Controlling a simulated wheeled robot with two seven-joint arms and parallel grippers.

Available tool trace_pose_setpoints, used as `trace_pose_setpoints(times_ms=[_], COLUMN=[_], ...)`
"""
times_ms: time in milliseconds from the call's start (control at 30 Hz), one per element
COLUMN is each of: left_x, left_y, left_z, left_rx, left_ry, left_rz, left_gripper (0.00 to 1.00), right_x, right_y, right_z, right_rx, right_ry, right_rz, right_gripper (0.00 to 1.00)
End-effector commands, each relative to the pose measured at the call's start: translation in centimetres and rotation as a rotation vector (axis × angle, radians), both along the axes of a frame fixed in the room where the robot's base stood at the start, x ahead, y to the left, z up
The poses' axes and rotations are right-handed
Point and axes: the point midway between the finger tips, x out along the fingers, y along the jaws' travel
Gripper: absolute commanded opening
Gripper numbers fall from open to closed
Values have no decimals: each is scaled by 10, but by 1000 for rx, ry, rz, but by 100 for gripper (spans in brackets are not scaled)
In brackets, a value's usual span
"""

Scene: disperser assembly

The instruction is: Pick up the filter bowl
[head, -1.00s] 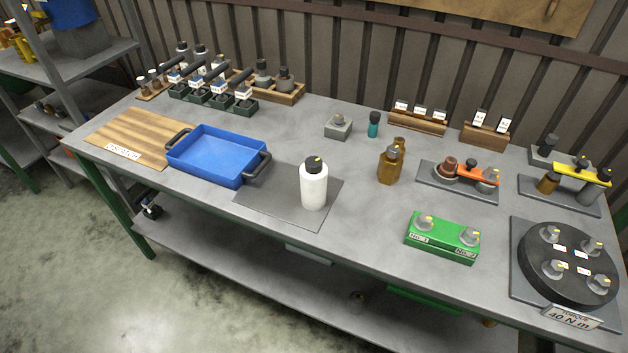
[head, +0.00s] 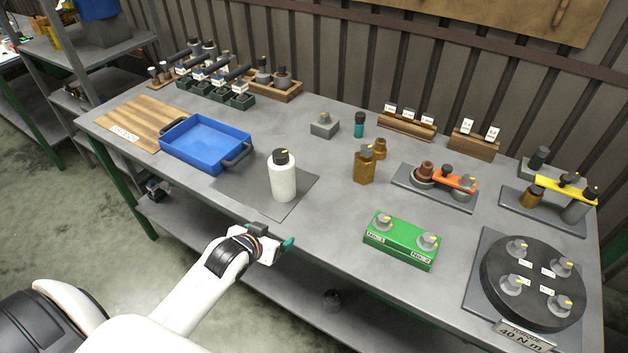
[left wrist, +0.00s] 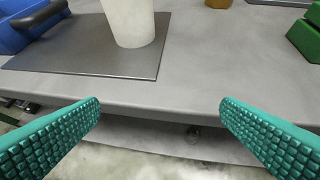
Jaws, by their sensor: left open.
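No part is plainly marked as the filter bowl, so I cannot tell which it is. A white bottle-like cylinder with a dark cap (head: 283,178) stands upright on a grey mat (head: 235,191); its lower part shows in the left wrist view (left wrist: 131,20). An amber-brown vessel (head: 364,168) stands to its right. My left gripper (head: 274,241) is open and empty at the table's front edge, apart from all of these. My right gripper is not in view.
A blue tray (head: 205,145) stands left of the mat. A green block with two knobs (head: 401,242) and a black round fixture (head: 532,283) stand to the right. The table's front edge (left wrist: 160,107) runs just ahead of my left fingers. Bare tabletop lies between mat and green block.

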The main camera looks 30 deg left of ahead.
Motion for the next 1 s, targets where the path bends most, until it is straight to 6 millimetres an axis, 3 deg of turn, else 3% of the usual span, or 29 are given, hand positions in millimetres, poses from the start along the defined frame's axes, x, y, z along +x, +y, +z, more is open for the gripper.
trace_pose_setpoints(times_ms=[33, 100, 267, 400, 600, 1000], left_x=[18, 33, 52, 70, 99, 129], left_y=[17, 28, 42, 45, 48, 51], left_z=[21, 44, 73, 69, 54, 41], left_rx=[7, -2, -18, -22, -21, -21], left_ry=[-73, -148, -245, -255, -253, -251], left_rz=[17, 29, 41, 43, 44, 42], left_gripper=[87, 87, 87, 87, 87, 87], right_x=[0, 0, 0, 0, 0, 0], right_y=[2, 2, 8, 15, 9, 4], right_z=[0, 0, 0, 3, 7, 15], right_rx=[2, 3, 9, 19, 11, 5], right_ry=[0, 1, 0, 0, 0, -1], right_rz=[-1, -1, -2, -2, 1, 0], right_gripper=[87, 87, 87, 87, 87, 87])
